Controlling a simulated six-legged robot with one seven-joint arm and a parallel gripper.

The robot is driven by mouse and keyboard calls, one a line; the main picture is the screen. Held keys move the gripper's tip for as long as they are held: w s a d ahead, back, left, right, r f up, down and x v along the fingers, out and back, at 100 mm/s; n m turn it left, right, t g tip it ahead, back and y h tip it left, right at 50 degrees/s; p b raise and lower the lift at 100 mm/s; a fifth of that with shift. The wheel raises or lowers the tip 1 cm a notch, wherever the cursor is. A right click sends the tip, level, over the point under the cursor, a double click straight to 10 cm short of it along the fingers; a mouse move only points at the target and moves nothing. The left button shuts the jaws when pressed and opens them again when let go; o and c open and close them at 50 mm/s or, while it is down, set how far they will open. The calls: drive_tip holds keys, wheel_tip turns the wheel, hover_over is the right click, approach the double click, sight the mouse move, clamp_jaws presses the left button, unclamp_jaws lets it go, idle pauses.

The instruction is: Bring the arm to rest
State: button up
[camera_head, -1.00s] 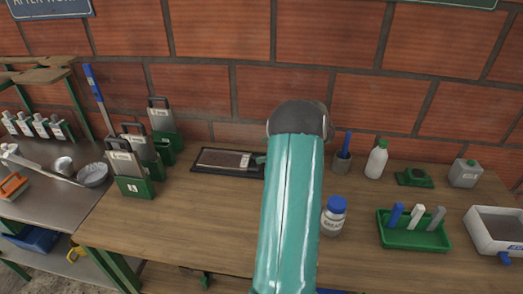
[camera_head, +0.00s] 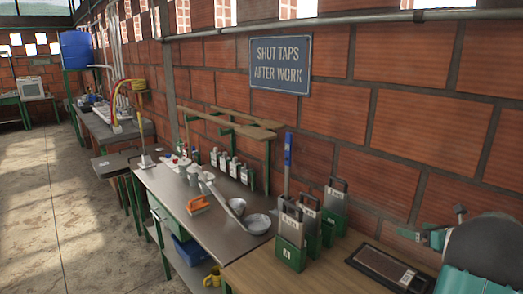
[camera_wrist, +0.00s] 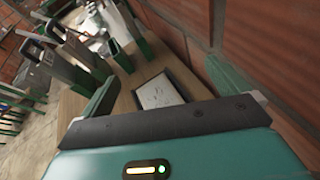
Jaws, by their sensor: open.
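My arm shows at the lower right of the head view, with its dark rounded joint in front of the wall. My gripper (camera_head: 433,222) is beside that joint, raised above the wooden bench (camera_head: 345,284). In the wrist view my gripper (camera_wrist: 160,72) has its two teal fingers spread wide apart, with nothing held between them. A flat dark tray with a labelled panel (camera_head: 385,267) lies on the bench below the gripper. In the wrist view a pale panel with a dark frame (camera_wrist: 158,92) lies beyond the fingers.
Green holders with grey handled plates (camera_head: 292,233) stand left of the tray. A steel bench (camera_head: 185,195) farther left carries bowls, an orange brush (camera_head: 198,205) and small bottles. The brick wall (camera_head: 400,110) runs close behind the gripper. The floor (camera_head: 70,210) at left is open.

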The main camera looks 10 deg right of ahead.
drive_tip(key=w+a+r+m+t+h, duration=0.1)
drive_tip(key=w+a+r+m+h, duration=0.25)
drive_tip(key=r, duration=0.25)
drive_tip(key=w+a+r+m+t+h, duration=0.1)
drive_tip(key=w+a+r+m+h, duration=0.15)
drive_tip(key=r+m, duration=0.3)
drive_tip(key=s+a+r+m+g+h, duration=0.1)
drive_tip(key=s+a+r+m, duration=0.15)
drive_tip(key=a+m, duration=0.35)
drive_tip(key=s+a+r+m+g+h, duration=0.1)
drive_tip(key=a+r+m, duration=0.2)
drive_tip(key=a+m, duration=0.3)
drive_tip(key=s+a+f+m+g+y, duration=0.2)
drive_tip(key=s+a+m, duration=0.3)
drive_tip(key=a, duration=0.5)
drive_tip(key=s+a+f+m+g+y, duration=0.2)
drive_tip(key=s+a+f+m, duration=0.3)
drive_tip(key=s+a, duration=0.5)
drive_tip(key=s+a+f+m+g+y, duration=0.2)
drive_tip(key=s+a+f+m+g, duration=0.1)
drive_tip(key=s+a, duration=0.5)
drive_tip(key=shift+s+a+f+m+g, duration=0.2)
drive_tip(key=shift+a+f+m+g, duration=0.25)
drive_tip(key=shift+a+m, duration=0.55)
drive_tip(key=shift+r, duration=0.1)
